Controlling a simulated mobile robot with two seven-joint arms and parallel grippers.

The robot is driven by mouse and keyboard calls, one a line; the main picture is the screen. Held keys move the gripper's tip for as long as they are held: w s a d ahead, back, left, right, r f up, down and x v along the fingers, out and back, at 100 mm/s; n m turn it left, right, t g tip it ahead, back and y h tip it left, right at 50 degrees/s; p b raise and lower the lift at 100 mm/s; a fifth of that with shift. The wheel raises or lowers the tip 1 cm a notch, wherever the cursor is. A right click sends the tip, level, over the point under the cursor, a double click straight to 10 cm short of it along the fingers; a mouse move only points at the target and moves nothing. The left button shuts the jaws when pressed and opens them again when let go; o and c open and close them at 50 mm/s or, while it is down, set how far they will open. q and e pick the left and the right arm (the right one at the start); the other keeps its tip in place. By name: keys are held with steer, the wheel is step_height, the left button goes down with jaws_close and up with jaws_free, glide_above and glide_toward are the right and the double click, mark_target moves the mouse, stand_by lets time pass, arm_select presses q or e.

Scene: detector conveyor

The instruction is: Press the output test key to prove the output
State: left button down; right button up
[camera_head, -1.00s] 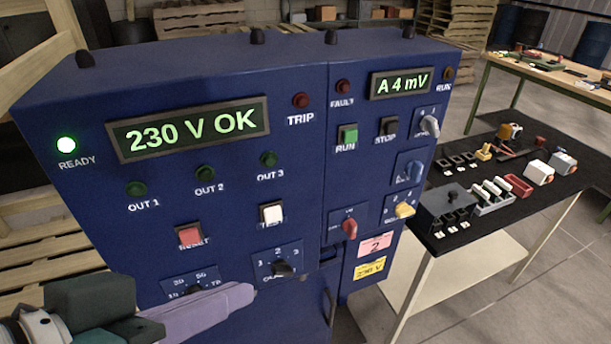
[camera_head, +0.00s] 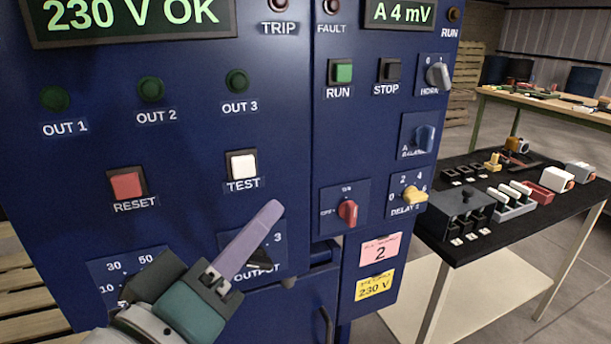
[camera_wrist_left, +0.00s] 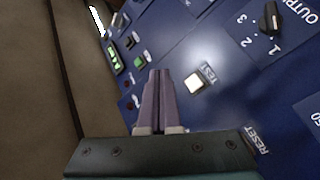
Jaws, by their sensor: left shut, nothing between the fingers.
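The white TEST key (camera_head: 242,165) sits on the blue cabinet front, right of the red RESET key (camera_head: 127,184). The TEST key also shows in the left wrist view (camera_wrist_left: 195,84), just right of the fingertips. My left gripper (camera_head: 274,208) is shut and empty, its pale purple fingers apart from the key, with the tips below and right of it in the head view. They partly hide the OUTPUT selector (camera_head: 258,257). In the wrist view its black knob (camera_wrist_left: 270,18) seems to point towards 1. The lamps OUT 1 (camera_head: 54,99), OUT 2 (camera_head: 151,89) and OUT 3 (camera_head: 237,81) look unlit.
The display (camera_head: 135,16) reads 230 V OK. RUN (camera_head: 341,72) and STOP (camera_head: 390,70) keys, a red switch (camera_head: 348,212) and a yellow DELAY knob (camera_head: 414,194) are on the right panel. A black-topped table (camera_head: 480,245) with parts stands at the right.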

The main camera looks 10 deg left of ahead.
mark_target(239, 178)
arm_select(q)
steer(key=shift+w+a+b, duration=0.5)
steer(key=shift+w+a, duration=0.3)
steer(key=shift+w, duration=0.4)
steer(key=shift+w+a+b, duration=0.45)
steer(key=shift+w+a, duration=0.4)
steer(key=shift+w, duration=0.4)
steer(key=shift+w+a+b, duration=0.5)
steer(key=shift+w+a, duration=0.3)
steer(key=shift+w, duration=0.4)
steer(key=shift+w+a, duration=0.1)
steer(key=shift+w+a, duration=0.15)
steer(key=shift+w, duration=0.1)
steer(key=shift+w+a+b, duration=0.3)
steer(key=shift+w+b, duration=0.1)
steer(key=shift+s+d, duration=0.1)
steer(key=shift+s, duration=0.05)
stand_by(0.5)
steer(key=shift+s+d+p, duration=0.45)
steer(key=shift+s+p, duration=0.1)
steer(key=shift+s, duration=0.1)
steer(key=shift+s+r, duration=0.1)
